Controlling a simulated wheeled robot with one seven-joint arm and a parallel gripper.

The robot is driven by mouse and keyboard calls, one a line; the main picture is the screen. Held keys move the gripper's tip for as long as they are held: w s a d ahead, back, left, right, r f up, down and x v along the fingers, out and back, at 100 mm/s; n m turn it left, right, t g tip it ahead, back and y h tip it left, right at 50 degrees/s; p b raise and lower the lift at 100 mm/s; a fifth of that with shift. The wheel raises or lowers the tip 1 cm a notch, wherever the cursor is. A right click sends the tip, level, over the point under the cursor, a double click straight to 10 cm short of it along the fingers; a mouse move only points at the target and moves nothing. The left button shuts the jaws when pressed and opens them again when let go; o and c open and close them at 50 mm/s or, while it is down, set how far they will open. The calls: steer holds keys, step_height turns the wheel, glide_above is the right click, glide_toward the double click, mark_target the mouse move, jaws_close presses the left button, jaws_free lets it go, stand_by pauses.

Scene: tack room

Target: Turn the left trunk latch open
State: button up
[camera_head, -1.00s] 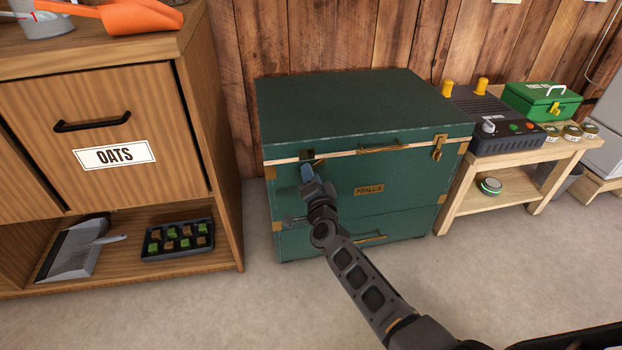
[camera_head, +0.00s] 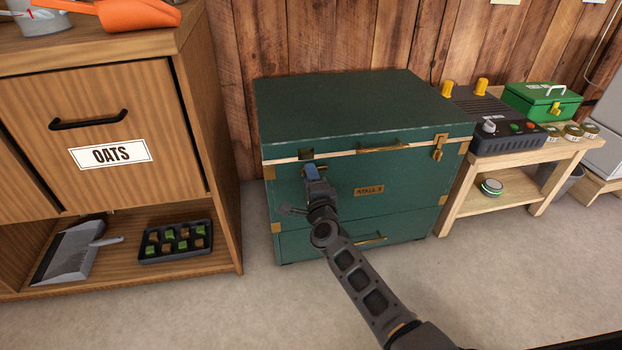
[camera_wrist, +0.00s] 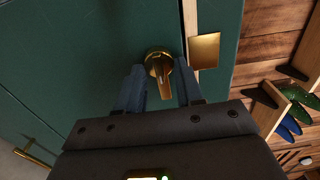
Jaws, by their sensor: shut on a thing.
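The dark green trunk (camera_head: 300,215) stands against the wooden wall. The left trunk latch (camera_wrist: 158,66) is a round brass boss with a short lever, close to the pale lid seam in the wrist view. Its lever runs roughly along the seam. My gripper (camera_wrist: 160,86) has one finger on each side of the lever and is shut on it. In the head view my gripper (camera_head: 311,173) is at the trunk's upper left front and hides the latch. The right trunk latch (camera_head: 438,148) is brass and sits at the upper right front.
A wooden cabinet labelled OATS (camera_head: 180,135) stands close on the left. A wooden bench (camera_head: 520,170) on the right holds a dark device (camera_head: 500,125) and a green box (camera_head: 541,103). The floor in front of the trunk is clear around my arm.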

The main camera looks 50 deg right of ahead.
steer(key=shift+f, duration=0.1)
steer(key=o, duration=1)
steer(key=shift+p+v, duration=1.45)
steer(key=shift+v, duration=2.45)
